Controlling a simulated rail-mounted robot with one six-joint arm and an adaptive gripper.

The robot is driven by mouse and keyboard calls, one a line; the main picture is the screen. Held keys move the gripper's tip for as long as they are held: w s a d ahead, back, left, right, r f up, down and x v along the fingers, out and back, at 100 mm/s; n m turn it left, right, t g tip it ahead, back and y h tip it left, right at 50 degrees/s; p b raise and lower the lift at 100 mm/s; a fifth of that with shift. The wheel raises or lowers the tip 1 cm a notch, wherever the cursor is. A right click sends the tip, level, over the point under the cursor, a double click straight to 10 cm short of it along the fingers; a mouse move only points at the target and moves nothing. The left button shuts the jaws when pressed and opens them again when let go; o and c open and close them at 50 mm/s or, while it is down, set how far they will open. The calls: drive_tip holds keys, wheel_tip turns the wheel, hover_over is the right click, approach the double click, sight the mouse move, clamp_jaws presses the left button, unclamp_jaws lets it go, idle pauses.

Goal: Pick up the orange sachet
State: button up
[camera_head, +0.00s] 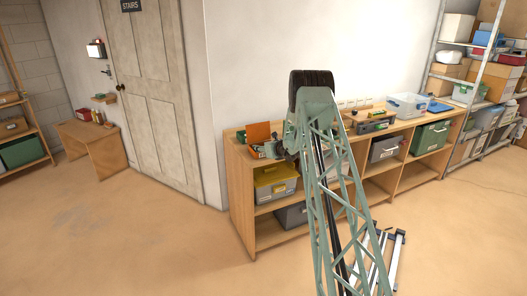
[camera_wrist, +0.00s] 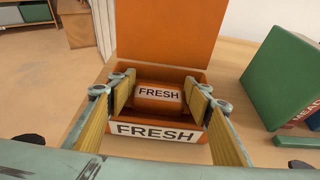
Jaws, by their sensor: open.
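The orange sachet (camera_wrist: 158,104), with a white label reading FRESH, lies inside an open orange box (camera_wrist: 158,146) whose front carries the same word. The box's raised orange lid (camera_wrist: 160,40) stands behind it and also shows in the head view (camera_head: 258,132). In the wrist view my gripper (camera_wrist: 158,84) is open, with one yellow-padded finger on each side of the sachet. I cannot tell whether the fingers touch it. In the head view my gripper (camera_head: 270,150) is at the box, and the sachet cannot be made out.
The box stands on a wooden shelf unit (camera_head: 242,180) against the wall. A green box (camera_wrist: 284,78) stands close on the right in the wrist view. Farther right on the shelf top are a toolbox (camera_head: 372,124) and a clear bin (camera_head: 407,104). My arm hides part of the shelf.

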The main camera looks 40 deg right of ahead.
drive_tip(key=c, duration=0.5)
drive_tip(key=shift+r, duration=0.15)
drive_tip(key=shift+r+p, duration=0.35)
drive_tip(key=shift+r, duration=1.05)
drive_tip(key=shift+s+r, duration=0.15)
drive_tip(key=shift+r, duration=0.1)
drive_tip(key=s+a, duration=0.1)
drive_tip(key=s, duration=0.4)
drive_tip(key=s+a+r+p, duration=0.1)
drive_tip(key=s, duration=0.4)
drive_tip(key=s+a, duration=0.2)
drive_tip(key=s, duration=0.3)
drive_tip(key=shift+s+r, duration=0.1)
drive_tip(key=shift+r, duration=0.1)
